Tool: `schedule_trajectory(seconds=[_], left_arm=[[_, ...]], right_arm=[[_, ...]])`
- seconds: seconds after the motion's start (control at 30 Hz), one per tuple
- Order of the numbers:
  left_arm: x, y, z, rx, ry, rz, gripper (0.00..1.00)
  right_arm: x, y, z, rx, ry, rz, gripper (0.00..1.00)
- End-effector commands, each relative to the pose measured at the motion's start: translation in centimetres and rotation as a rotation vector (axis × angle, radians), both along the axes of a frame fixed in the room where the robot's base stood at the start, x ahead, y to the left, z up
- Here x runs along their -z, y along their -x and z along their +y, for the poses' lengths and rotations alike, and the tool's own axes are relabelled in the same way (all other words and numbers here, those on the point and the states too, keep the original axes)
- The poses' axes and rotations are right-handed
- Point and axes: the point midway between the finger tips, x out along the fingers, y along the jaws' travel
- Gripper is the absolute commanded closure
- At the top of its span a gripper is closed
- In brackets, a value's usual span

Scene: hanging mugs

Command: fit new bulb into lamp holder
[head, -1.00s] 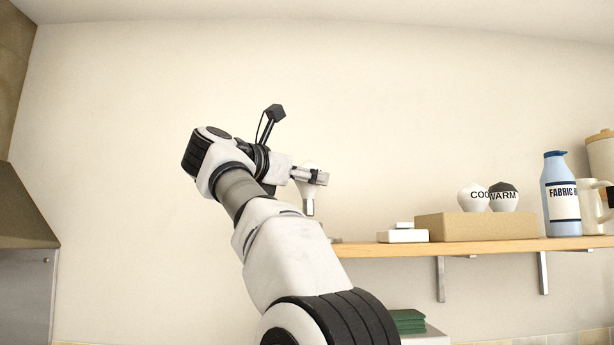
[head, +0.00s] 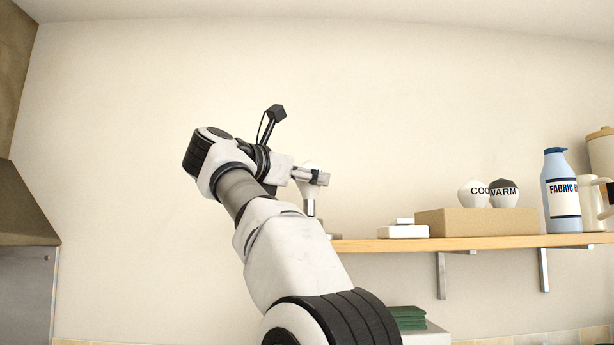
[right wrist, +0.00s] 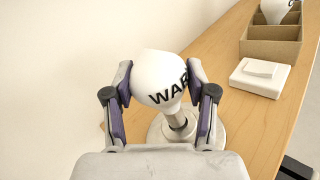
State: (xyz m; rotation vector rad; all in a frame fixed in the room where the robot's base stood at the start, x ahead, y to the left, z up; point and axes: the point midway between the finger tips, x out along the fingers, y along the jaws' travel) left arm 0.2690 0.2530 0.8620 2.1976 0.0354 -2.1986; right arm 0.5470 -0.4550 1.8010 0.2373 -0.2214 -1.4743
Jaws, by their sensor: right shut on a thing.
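My right gripper (head: 318,177) is shut on a white bulb (right wrist: 160,77) with black lettering starting "WAR". In the right wrist view the two fingers (right wrist: 163,90) press on either side of the bulb's globe. The lamp holder, with a round pale base (right wrist: 158,130), stands on the wooden shelf under the bulb. The bulb's neck lines up with the holder's upright socket (right wrist: 177,119). I cannot tell how far it sits inside. In the head view the bulb (head: 309,167) is partly hidden by the fingers, and my arm hides most of the holder. My left gripper is not in view.
The shelf (head: 480,243) runs to the right. The wall behind is bare.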

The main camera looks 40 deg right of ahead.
Motion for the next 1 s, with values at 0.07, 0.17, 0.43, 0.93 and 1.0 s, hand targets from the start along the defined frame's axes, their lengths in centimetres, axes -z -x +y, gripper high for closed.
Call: schedule_trajectory(seconds=[0.07, 0.17, 0.43, 0.93, 1.0], left_arm=[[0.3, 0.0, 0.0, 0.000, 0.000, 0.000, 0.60], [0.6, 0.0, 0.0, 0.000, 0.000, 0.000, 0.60], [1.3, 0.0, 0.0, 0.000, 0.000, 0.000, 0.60], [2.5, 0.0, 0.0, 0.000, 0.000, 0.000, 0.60], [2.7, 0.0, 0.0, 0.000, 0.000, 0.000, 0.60]], right_arm=[[0.3, 0.0, 0.0, 0.000, 0.000, 0.000, 0.79], [0.6, 0.0, 0.0, 0.000, 0.000, 0.000, 0.79], [1.2, 0.0, 0.0, 0.000, 0.000, 0.000, 0.79], [2.5, 0.0, 0.0, 0.000, 0.000, 0.000, 0.79], [2.7, 0.0, 0.0, 0.000, 0.000, 0.000, 0.79]])
